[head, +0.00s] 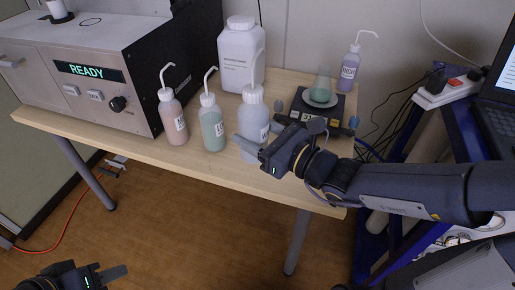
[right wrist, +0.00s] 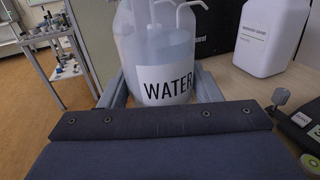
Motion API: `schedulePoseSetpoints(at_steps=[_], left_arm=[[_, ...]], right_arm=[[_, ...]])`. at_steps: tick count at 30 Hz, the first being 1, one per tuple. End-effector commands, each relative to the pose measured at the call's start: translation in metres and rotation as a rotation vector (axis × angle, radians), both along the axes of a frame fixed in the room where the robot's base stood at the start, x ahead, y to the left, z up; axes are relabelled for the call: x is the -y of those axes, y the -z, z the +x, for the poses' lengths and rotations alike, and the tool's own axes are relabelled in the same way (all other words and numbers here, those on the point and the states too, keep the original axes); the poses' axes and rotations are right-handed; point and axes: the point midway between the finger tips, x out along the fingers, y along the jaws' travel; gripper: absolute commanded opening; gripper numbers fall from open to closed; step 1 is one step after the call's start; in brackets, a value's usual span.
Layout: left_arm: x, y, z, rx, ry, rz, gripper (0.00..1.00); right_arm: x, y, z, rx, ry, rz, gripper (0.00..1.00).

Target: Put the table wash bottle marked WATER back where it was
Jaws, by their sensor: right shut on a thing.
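The wash bottle marked WATER (right wrist: 165,55) stands upright between the two fingers of my right gripper in the right wrist view, its label facing the camera. In the head view it is the clear bottle with a white cap (head: 253,118), near the table's front edge. My right gripper (head: 252,142) is shut on its lower body.
A green wash bottle (head: 212,128) and a pinkish one (head: 172,118) stand left of the WATER bottle. A large white jug (head: 240,55) is behind. A scale (head: 305,117) with a flask (head: 321,88) stands right, a purple bottle (head: 349,72) beyond. The analyser (head: 95,75) fills the left.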

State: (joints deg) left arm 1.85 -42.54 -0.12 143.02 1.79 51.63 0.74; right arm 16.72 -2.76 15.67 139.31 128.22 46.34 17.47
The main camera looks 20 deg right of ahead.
Motion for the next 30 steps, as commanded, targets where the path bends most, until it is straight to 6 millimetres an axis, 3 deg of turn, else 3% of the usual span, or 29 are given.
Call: schedulePoseSetpoints(at_steps=[6,12,20,27,30], left_arm=[[0.000,0.013,0.000,0.000,0.000,0.000,0.36],[0.000,0.022,0.000,0.000,0.000,0.000,0.36],[0.000,0.025,0.000,0.000,0.000,0.000,0.36],[0.000,0.038,0.000,0.000,0.000,0.000,0.36],[0.000,0.036,0.000,0.000,0.000,0.000,0.36]], right_arm=[[0.017,0.033,0.050,-0.004,0.001,0.003,0.45],[0.026,0.064,0.075,-0.001,0.001,0.002,0.45],[0.030,0.078,0.088,0.001,0.000,0.002,0.45],[0.030,0.110,0.089,0.000,0.000,0.002,0.45],[0.030,0.109,0.089,0.004,0.000,0.001,0.45]])
